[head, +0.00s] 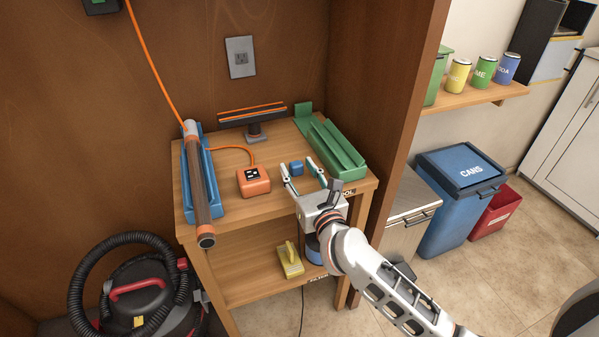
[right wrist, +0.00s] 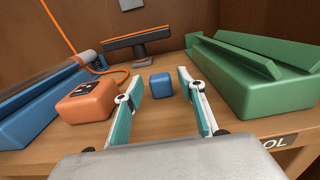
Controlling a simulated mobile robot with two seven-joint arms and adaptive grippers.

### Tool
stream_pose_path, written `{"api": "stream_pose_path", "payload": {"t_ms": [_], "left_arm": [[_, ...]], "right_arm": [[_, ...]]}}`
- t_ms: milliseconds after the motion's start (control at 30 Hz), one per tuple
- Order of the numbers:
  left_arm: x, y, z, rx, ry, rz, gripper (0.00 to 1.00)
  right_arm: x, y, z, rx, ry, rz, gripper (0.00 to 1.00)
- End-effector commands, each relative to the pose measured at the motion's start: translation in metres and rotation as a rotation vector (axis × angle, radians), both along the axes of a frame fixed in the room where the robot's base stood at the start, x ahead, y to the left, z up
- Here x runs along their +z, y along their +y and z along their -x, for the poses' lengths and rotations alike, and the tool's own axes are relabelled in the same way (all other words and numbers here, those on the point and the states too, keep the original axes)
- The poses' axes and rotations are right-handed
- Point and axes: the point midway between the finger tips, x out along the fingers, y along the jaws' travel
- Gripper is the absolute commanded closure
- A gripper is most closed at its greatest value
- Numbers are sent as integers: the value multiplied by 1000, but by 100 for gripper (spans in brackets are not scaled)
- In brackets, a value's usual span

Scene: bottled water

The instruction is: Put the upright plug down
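A small blue block (head: 296,168) stands on the wooden table top; it also shows in the right wrist view (right wrist: 161,86). It may be the plug, but no prongs or cord show on it. My right gripper (head: 298,164) is open, its two teal-padded fingers pointing toward the back of the table. In the right wrist view the block appears in the gap between the fingertips (right wrist: 158,78), with space on both sides and no visible contact. Nothing is held between the fingers. My left gripper is not in view.
An orange socket box (head: 254,181) with a cord is left of the block. A green channelled holder (head: 338,150) is right, a blue holder (head: 187,165) with a tube far left. A black-and-orange head (head: 252,116) stands behind. A wall outlet (head: 241,58) is above.

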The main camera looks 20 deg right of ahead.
Motion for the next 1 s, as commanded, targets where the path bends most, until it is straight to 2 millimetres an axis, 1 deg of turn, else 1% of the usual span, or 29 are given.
{"api": "stream_pose_path", "payload": {"t_ms": [33,200,400,500,600,700,867,967,1000], "left_arm": [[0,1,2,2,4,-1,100],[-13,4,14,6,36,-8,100],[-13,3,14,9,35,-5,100],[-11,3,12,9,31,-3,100],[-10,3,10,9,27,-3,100],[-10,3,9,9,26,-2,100],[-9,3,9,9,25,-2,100],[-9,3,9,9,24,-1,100],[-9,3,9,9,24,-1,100]], "right_arm": [[6,0,7,0,-5,0,60],[2,-1,44,1,0,0,60],[1,-3,85,0,1,0,60],[2,-4,101,0,0,0,60],[2,-4,112,0,0,1,60],[3,-4,118,0,-2,1,60],[4,-5,121,-1,-10,19,60],[7,-6,126,-4,-48,131,60],[9,-6,129,-4,-74,215,60]]}}
